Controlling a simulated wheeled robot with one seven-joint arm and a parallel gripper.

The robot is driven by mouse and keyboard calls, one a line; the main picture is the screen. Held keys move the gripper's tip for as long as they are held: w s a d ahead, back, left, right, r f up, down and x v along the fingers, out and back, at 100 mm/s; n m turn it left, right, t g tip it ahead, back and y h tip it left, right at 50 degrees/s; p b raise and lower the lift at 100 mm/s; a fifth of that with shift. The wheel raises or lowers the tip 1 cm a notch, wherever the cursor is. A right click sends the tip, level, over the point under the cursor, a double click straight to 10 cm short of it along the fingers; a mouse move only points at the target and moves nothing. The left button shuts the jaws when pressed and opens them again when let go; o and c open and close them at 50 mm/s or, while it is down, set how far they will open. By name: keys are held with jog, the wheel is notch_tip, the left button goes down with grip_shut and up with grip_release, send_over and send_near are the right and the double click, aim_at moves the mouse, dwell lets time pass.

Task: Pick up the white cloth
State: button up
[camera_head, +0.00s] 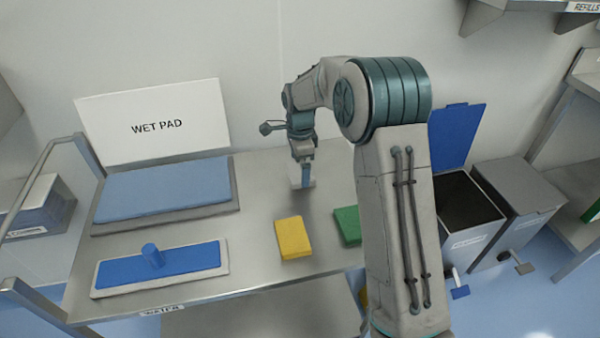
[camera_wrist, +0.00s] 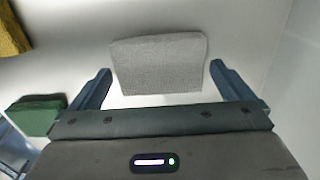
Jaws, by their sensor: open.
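The white cloth (camera_wrist: 158,65) is a folded, textured block on the metal table. In the wrist view it lies between and just beyond the fingers of my gripper (camera_wrist: 160,88), which are spread wide with a gap on each side. In the head view the cloth (camera_head: 296,182) is at the back of the table, partly hidden behind my gripper (camera_head: 302,172). My gripper points down over it, open and empty.
A yellow cloth (camera_head: 293,238) and a green cloth (camera_head: 347,225) lie nearer the front; my arm partly hides the green one. A pedal bin (camera_head: 462,215) stands open at right.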

jog(key=shift+f, duration=0.6)
jog(key=c, duration=0.8)
jog(key=shift+o, duration=0.2)
jog(key=r, duration=0.4)
jog(key=shift+d+r, duration=0.2)
jog(key=shift+r, duration=0.1)
jog(key=d+r, duration=0.6)
jog(key=d, duration=0.5)
jog(key=shift+w+d+r, duration=0.15)
jog(key=shift+w+r, duration=0.1)
